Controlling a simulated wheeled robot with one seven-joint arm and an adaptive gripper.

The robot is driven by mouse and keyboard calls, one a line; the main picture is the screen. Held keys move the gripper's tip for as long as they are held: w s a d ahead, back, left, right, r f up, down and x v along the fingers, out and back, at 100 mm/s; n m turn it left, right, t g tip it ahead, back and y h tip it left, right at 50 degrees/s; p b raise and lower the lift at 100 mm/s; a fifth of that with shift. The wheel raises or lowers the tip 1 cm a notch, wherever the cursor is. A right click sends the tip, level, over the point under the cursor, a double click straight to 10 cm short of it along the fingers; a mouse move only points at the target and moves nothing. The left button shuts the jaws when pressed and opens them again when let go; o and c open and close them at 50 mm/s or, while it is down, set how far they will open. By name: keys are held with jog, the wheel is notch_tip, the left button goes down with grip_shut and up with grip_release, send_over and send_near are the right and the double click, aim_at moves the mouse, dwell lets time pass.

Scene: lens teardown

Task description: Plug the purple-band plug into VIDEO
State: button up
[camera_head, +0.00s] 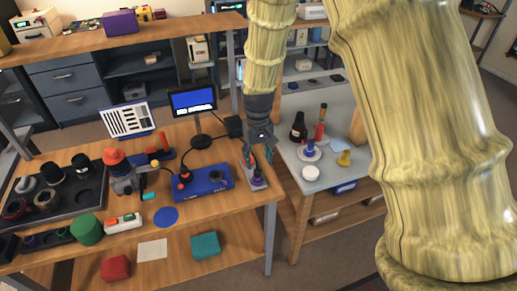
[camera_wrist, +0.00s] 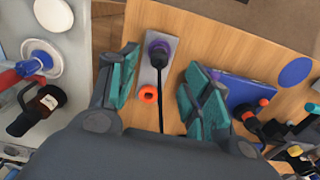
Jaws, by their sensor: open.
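My gripper (camera_head: 258,155) is open above the right end of the wooden bench. In the wrist view my gripper's teal fingers (camera_wrist: 163,62) are spread apart with nothing held between them. The black plug with a purple band (camera_wrist: 158,52) stands at the far end of a narrow grey holder (camera_wrist: 146,68), in the space between the fingers. A black cable runs from it towards my palm. An orange ring (camera_wrist: 149,94) sits nearer on the same holder. The holder also shows in the head view (camera_head: 250,172). A blue box (camera_head: 213,178) stands left of it. No VIDEO label is readable.
A monitor (camera_head: 192,100) with a blue screen stands behind the blue box. A black tray (camera_head: 92,205) of lens parts is at left. A side table (camera_head: 325,180) with bottles stands right, across a gap. A blue disc (camera_head: 166,216) lies in front of the box.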

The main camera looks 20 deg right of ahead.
aim_at(257, 170)
jog(key=f, duration=0.2)
jog(key=w+f, duration=0.1)
jog(key=f, duration=0.1)
jog(key=shift+p, duration=0.35)
jog(key=shift+s+f, duration=0.2)
jog(key=shift+f, duration=0.2)
jog(key=shift+f+p, duration=0.45)
jog(key=shift+f, duration=1.5)
grip_shut()
jog(key=shift+r+p, duration=0.8)
jog(key=shift+r, duration=0.15)
jog(key=shift+r+p, duration=1.5)
jog(key=shift+r, duration=0.55)
